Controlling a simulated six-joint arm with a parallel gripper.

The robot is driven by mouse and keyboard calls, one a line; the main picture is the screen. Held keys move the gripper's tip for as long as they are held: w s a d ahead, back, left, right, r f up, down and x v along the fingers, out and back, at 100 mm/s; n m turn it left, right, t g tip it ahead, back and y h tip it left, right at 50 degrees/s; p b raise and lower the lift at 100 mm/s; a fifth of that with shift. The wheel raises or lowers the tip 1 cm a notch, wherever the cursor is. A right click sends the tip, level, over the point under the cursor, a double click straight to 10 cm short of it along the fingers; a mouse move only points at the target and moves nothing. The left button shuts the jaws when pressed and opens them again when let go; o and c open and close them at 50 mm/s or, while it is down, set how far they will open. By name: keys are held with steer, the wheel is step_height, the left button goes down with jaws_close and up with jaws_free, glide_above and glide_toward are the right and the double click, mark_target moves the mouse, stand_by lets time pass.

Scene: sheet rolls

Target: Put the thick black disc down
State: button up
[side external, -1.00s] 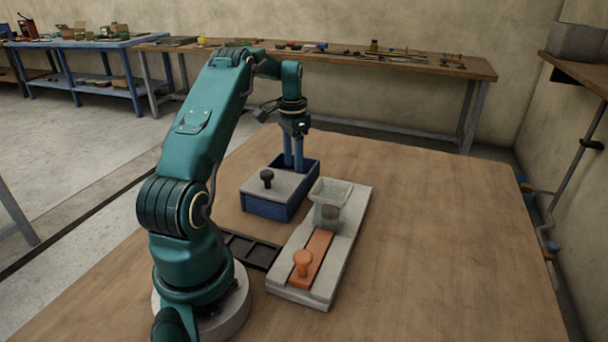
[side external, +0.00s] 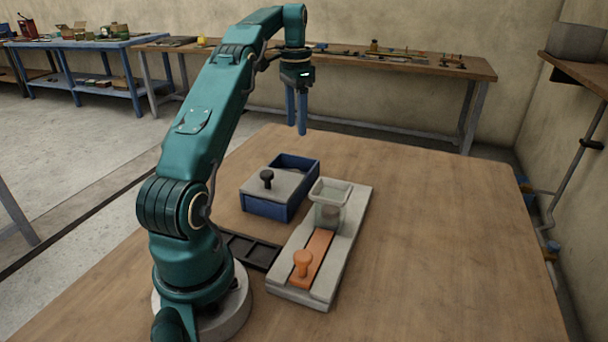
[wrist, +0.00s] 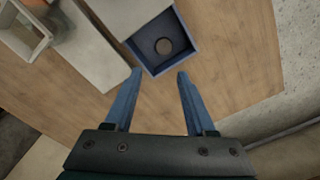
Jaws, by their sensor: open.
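A dark round disc (wrist: 164,46) lies on the floor of the open end of the blue box (wrist: 150,65) in the wrist view. In the side view the blue box (side external: 268,207) hides the disc behind its wall. A grey lid (side external: 272,186) with a black knob (side external: 267,176) covers the near part of the box. My gripper (side external: 296,126) is open and empty, well above the box's open end. In the wrist view my gripper (wrist: 160,72) has its fingers apart, with nothing between them.
The table's right side is clear.

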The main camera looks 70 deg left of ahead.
steer(key=w+d+r+t+y, duration=0.1)
steer(key=d+r, duration=0.3)
steer(key=d, duration=0.5)
steer(key=d+r+t, duration=0.1)
steer(key=d+r, duration=0.3)
steer(key=d, duration=0.5)
steer(key=s+d+f+m+t+h, duration=0.1)
steer(key=s+d+f+t, duration=0.2)
steer(key=s+d, duration=0.9)
step_height(320, 180, down, 3)
steer(key=shift+d+f, duration=0.1)
steer(key=shift+d, duration=0.7)
